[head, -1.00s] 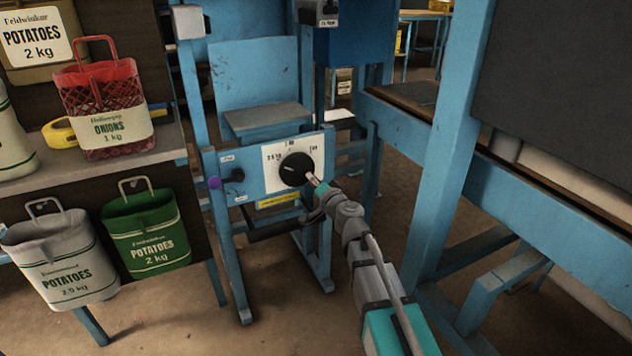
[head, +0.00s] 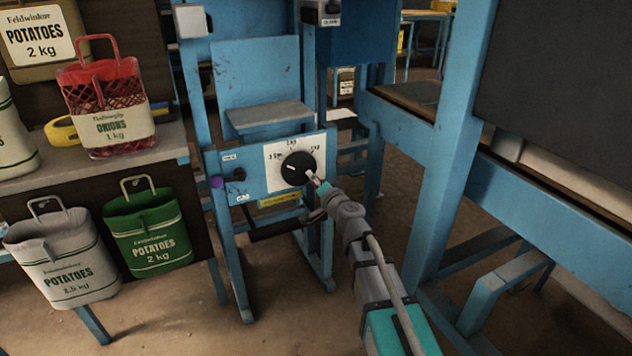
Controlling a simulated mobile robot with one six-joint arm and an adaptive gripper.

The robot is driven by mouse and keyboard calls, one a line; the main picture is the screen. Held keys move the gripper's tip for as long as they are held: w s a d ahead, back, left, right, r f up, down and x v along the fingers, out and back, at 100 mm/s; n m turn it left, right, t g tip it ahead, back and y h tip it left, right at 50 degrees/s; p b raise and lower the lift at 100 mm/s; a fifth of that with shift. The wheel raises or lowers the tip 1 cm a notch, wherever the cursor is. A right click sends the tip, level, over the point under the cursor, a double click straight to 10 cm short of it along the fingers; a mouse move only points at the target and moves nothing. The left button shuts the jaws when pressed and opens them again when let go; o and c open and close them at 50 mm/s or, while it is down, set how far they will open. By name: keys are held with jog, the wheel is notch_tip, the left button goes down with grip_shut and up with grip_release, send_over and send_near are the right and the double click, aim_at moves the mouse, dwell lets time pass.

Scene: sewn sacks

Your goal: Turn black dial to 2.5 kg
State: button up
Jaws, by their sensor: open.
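The black dial (head: 296,167) sits on a white scale plate (head: 272,160) on the front of a blue machine. Small weight marks stand around its upper edge; the left one appears to read 2.5 kg, but the print is blurred. A pale pointer line on the dial points up and left, toward that left mark. My gripper (head: 316,181) is at the lower right edge of the dial, close to it or touching; I cannot tell which. Its jaws are open, and the fingertips are small and partly hidden in this view.
A small black knob (head: 238,174) and a purple button (head: 216,182) are left of the dial. A black bar (head: 275,227) runs below it. Sacks, including a green potato sack (head: 150,230), hang and stand at the left. A blue post (head: 465,140) rises on the right.

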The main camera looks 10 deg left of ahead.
jog(key=shift+s+d, duration=0.1)
jog(key=v, duration=1.1)
jog(key=shift+s+d, duration=0.2)
jog(key=shift+s, duration=0.1)
jog(key=s+d+f+n+g+h+p, duration=0.4)
jog(key=s+d+f+n+g+p, duration=0.3)
jog(key=g, duration=0.4)
jog(key=s+d+m+g+h+p, duration=0.2)
jog(key=s+d+g+h+p, duration=0.35)
jog(key=d, duration=0.85)
notch_tip(320, 180, up, 37)
jog(key=s+t+p, duration=0.1)
jog(key=s+p, duration=0.1)
jog(key=p, duration=3.4)
jog(key=shift+s+h, duration=0.15)
jog(key=shift+h, duration=0.2)
